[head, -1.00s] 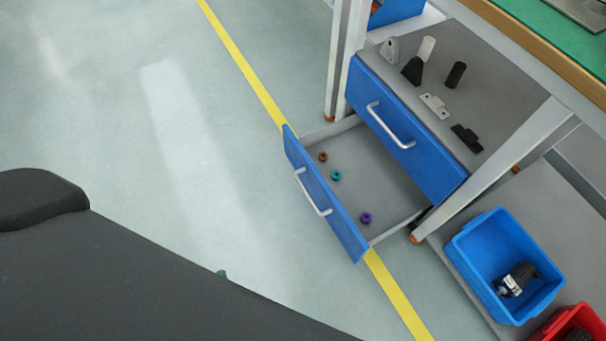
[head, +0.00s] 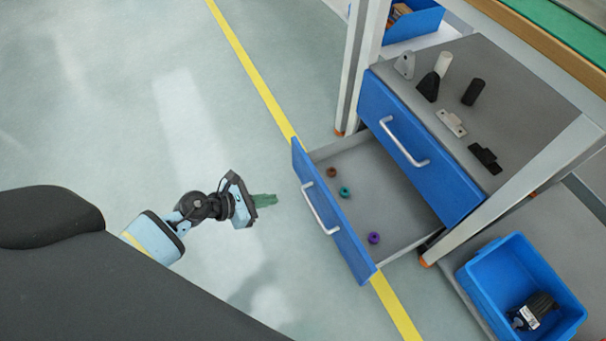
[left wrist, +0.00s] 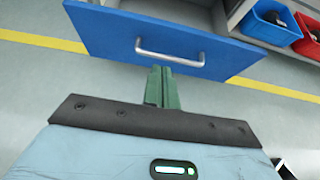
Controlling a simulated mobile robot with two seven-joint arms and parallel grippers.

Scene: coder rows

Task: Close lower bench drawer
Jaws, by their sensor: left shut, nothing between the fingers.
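The lower bench drawer (head: 333,212) stands pulled out, with a blue front and a silver bar handle (head: 319,208). Inside it lie a brown ring (head: 331,172), a teal ring (head: 344,192) and a purple ring (head: 374,238). The upper drawer (head: 420,150) above it is shut. My left gripper (head: 268,200) has green fingers, shut and empty, in front of the lower drawer's front and apart from it. In the left wrist view the fingers (left wrist: 162,84) point at the drawer front (left wrist: 110,35), just below its handle (left wrist: 170,54). My right gripper is not in view.
Several small black, white and grey parts lie on the grey top (head: 520,120) above the drawers. A bench leg (head: 520,190) and a blue bin (head: 530,290) are right of the drawer. Floor (head: 150,110) left of the drawer is clear, with a yellow line.

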